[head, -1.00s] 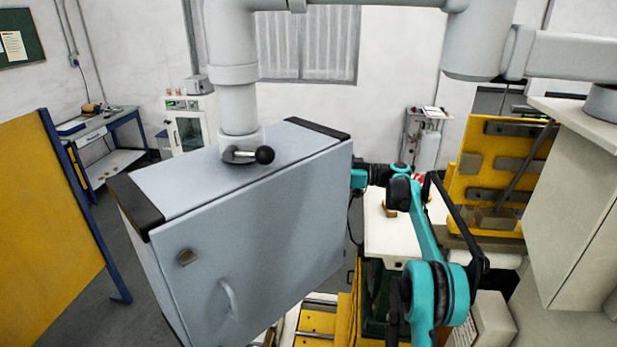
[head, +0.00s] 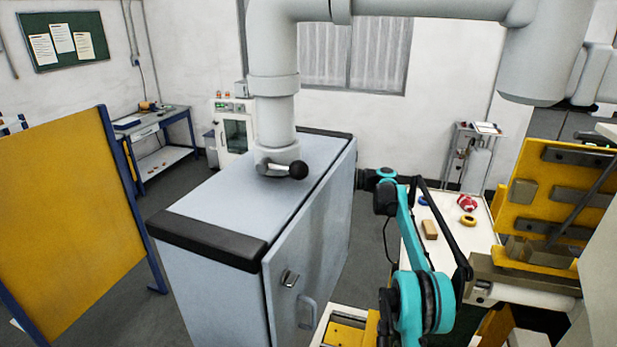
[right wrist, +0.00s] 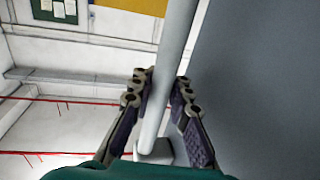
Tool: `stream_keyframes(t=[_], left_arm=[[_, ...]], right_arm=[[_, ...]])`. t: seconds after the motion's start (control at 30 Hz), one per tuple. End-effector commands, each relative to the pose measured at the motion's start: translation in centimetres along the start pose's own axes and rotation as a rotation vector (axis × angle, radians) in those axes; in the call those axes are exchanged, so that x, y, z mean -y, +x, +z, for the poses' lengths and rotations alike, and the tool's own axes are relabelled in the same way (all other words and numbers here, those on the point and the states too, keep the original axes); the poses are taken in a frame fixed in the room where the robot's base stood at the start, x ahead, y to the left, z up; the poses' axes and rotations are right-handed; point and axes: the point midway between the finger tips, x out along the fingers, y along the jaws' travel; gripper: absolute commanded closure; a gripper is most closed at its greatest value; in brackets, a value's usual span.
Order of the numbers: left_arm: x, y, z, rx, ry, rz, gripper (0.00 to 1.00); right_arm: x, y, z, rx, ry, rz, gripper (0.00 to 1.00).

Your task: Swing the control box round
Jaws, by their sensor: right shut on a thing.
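The control box (head: 230,197) is a large grey-blue case with black end strips, hanging from a thick grey tube. In the head view its top and near end show, and its door side with latch and small handle is seen at a steep slant. My right gripper (head: 361,179) is at the box's far right side, partly hidden there. In the right wrist view, my right gripper (right wrist: 160,88) is shut on a pale grey bar (right wrist: 174,45) that runs beside the box's flat grey face (right wrist: 265,80). My left gripper is in neither view.
A black-knobbed lever (head: 297,170) sits at the tube's foot. A yellow panel (head: 70,220) stands left of the box. A white table (head: 455,237) with small objects and a yellow fixture (head: 525,205) are to the right. Open floor shows behind the box.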

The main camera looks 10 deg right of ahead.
Motion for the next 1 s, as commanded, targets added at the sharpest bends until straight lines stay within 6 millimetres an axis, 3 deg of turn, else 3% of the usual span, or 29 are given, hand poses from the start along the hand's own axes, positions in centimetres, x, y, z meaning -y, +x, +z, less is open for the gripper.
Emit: stream_keyframes(t=[0.57,0.6,0.63,1.0], left_arm=[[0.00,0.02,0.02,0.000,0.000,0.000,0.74],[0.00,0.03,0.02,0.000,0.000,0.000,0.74],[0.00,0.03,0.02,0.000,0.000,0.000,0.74],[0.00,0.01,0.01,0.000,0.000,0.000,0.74]], right_arm=[[0.23,0.88,0.37,0.007,0.000,-0.004,1.00],[0.24,0.89,0.39,0.007,0.000,-0.005,0.79],[0.24,0.89,0.39,0.007,0.000,-0.005,0.73],[0.12,0.21,0.20,0.004,0.000,0.000,0.73]])
